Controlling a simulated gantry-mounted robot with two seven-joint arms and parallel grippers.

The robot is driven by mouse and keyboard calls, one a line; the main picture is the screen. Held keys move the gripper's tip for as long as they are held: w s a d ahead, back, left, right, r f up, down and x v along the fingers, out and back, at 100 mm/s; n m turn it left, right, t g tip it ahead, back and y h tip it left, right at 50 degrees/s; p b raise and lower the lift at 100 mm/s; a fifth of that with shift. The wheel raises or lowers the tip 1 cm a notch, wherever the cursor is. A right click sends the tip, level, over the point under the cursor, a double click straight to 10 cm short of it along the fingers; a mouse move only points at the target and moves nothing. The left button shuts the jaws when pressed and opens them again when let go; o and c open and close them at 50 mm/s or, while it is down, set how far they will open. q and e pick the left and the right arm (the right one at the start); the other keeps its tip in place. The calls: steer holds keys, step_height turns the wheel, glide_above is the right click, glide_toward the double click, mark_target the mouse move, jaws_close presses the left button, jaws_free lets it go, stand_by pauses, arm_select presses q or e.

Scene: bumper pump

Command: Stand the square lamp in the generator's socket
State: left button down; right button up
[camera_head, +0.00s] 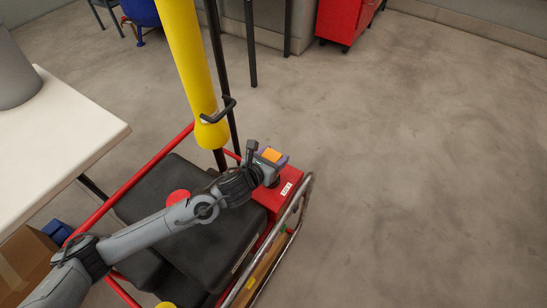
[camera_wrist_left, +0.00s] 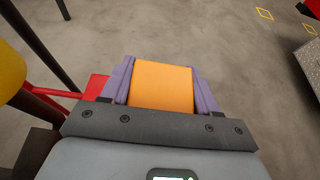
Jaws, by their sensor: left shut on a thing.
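The square lamp (camera_head: 271,155) is an orange block at the end of my left arm, over the far right corner of the generator. My left gripper (camera_head: 268,163) is shut on it. In the left wrist view the lamp (camera_wrist_left: 163,87) sits between the two purple fingers, its flat orange face showing. The generator (camera_head: 195,222) has a black body, red rails and a red end panel with a white label. I cannot make out the socket; the gripper and lamp cover part of the red end. I cannot tell whether the lamp touches the generator. My right gripper is not in view.
A thick yellow post (camera_head: 190,65) with a black handle rises just behind my left gripper. A white table (camera_head: 60,135) stands at the left, with a cardboard box (camera_head: 25,265) below it. A red cabinet (camera_head: 345,20) stands far back. The floor at the right is clear.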

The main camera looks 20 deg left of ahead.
arm_select(q)
steer(key=shift+w+r, duration=0.1)
steer(key=shift+r, duration=0.05)
steer(key=shift+f, duration=0.25)
steer(key=shift+c, duration=1.4)
jaws_free()
steer(key=shift+r, duration=0.15)
steer(key=shift+r, duration=0.2)
steer(key=p+v, duration=0.3)
steer(key=v, duration=0.9)
steer(key=shift+f, duration=0.15)
